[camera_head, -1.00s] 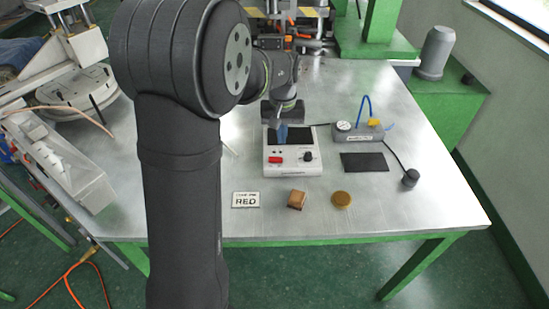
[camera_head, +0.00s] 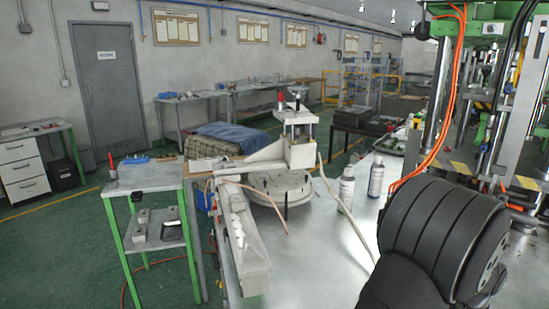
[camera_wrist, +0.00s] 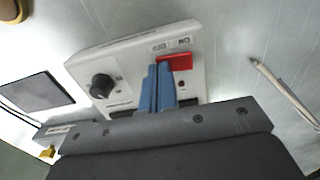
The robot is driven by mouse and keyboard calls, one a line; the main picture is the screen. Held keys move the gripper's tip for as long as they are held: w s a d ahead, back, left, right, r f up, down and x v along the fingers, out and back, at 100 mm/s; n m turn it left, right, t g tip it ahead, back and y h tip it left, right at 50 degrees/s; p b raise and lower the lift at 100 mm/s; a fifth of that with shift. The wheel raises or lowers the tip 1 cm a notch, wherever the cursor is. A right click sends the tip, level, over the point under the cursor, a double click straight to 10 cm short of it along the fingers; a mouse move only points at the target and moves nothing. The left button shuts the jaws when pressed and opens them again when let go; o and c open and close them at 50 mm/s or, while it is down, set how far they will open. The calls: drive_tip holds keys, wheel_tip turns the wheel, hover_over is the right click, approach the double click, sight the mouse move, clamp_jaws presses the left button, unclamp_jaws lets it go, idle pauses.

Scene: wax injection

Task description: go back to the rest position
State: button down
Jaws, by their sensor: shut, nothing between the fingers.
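My gripper (camera_wrist: 158,74) shows in the wrist view with its two blue fingers together and nothing between them. It is over a white control box (camera_wrist: 128,52) with a black knob (camera_wrist: 102,86) and a red switch (camera_wrist: 176,63). The fingertips appear right beside the red switch; I cannot tell whether they touch it. In the head view only a dark rounded part of my arm shows at the lower right; the gripper and the box are out of that picture.
In the wrist view a dark flat pad (camera_wrist: 28,105) lies left of the box and a thin pale stick (camera_wrist: 285,92) lies right. The head view shows a grey clamp machine (camera_head: 285,160), two bottles (camera_head: 376,178) and a green-legged side table (camera_head: 150,178).

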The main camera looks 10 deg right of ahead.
wheel_tip(320, 180, up, 10)
drive_tip(key=a, duration=0.1)
drive_tip(key=shift+s+a+f, duration=0.15)
drive_tip(key=shift+f, duration=0.05)
idle(1.0)
idle(0.4)
